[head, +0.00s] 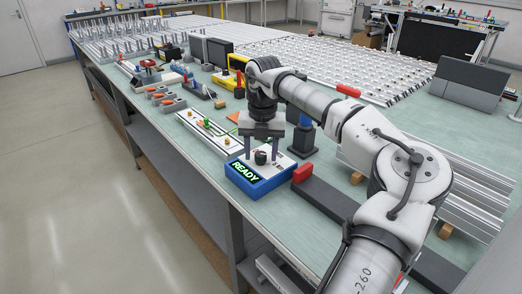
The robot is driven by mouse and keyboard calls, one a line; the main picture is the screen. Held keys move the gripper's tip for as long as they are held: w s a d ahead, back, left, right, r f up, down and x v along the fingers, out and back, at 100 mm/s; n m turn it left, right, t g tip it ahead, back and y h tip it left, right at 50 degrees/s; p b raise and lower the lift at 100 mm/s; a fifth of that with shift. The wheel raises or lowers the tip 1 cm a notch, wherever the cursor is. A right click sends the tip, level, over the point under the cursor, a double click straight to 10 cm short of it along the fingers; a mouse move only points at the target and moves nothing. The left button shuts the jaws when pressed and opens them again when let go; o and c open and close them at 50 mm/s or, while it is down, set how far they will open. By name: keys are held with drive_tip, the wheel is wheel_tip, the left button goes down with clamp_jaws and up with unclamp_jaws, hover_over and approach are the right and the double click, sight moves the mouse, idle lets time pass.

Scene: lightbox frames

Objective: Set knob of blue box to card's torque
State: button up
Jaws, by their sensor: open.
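The blue box (262,186) sits near the front edge of the bench, with a white top and a lit green "READY" display (244,171) on its front. Its black knob (261,157) stands on the white top. My gripper (261,152) points down over the box, with its two fingers apart on either side of the knob. A gap to the knob seems to show on both sides, but contact cannot be told at this size. The knob's setting is not readable. I cannot make out a torque card in this view.
Metal profiles (470,205) lie farther right. The bench's front edge is near.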

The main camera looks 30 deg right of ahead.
sight(262, 153)
drive_tip(key=shift+r, duration=0.1)
wheel_tip(262, 153, up, 14)
drive_tip(key=shift+s+d+f+b, duration=0.15)
drive_tip(key=shift+d+f+b, duration=0.05)
drive_tip(key=shift+b, duration=0.15)
drive_tip(key=shift+a, duration=0.1)
idle(0.3)
